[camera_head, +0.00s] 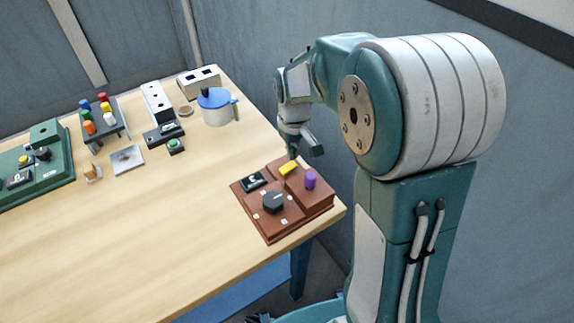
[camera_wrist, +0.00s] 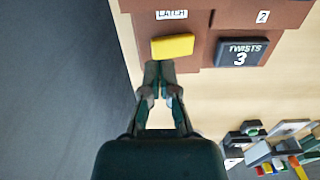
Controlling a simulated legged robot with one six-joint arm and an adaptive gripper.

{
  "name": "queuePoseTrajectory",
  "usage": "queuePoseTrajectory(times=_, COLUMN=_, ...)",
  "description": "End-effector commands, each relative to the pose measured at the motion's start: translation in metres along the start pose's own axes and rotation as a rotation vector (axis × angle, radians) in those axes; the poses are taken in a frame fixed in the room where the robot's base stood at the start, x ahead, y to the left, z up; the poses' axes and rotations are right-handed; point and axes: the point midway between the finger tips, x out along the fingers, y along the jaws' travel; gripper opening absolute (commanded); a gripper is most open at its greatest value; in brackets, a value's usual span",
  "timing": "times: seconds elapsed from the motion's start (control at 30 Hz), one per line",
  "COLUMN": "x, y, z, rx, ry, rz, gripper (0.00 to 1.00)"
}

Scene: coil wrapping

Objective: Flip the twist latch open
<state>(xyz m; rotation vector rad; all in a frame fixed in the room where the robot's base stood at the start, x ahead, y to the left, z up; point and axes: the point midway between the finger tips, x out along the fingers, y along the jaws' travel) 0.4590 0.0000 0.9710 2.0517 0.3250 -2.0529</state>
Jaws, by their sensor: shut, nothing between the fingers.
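The yellow twist latch (camera_head: 289,168) is a flat bar on the brown board (camera_head: 296,222), near the board's back edge. In the wrist view the yellow latch (camera_wrist: 173,47) lies below a label reading "LATCH", with its long side running roughly across the picture. My gripper (camera_head: 293,155) is just behind and above the latch. In the wrist view my gripper (camera_wrist: 159,68) has its fingertips together and empty, pointing at the latch's lower edge. I cannot tell whether they touch it.
The board also carries a black knob (camera_head: 274,202), a purple cylinder (camera_head: 310,181) and a dark "TWISTS 3" display (camera_wrist: 240,53). A blue-lidded container (camera_head: 216,107) and a green panel (camera_head: 45,172) stand farther off on the wooden table (camera_head: 130,235). The table's middle is clear.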

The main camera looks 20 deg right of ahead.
Motion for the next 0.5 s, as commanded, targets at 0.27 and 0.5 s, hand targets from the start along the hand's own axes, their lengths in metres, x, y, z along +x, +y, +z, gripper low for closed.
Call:
queuePoseTrajectory(times=0.27, x=0.0041, y=-0.0003, z=-0.0001, rx=-0.001, ry=0.0, rz=0.0, gripper=0.0)
queuePoseTrajectory(times=0.5, x=0.0072, y=-0.0002, z=-0.0001, rx=-0.001, ry=-0.001, rz=0.0, gripper=0.0)
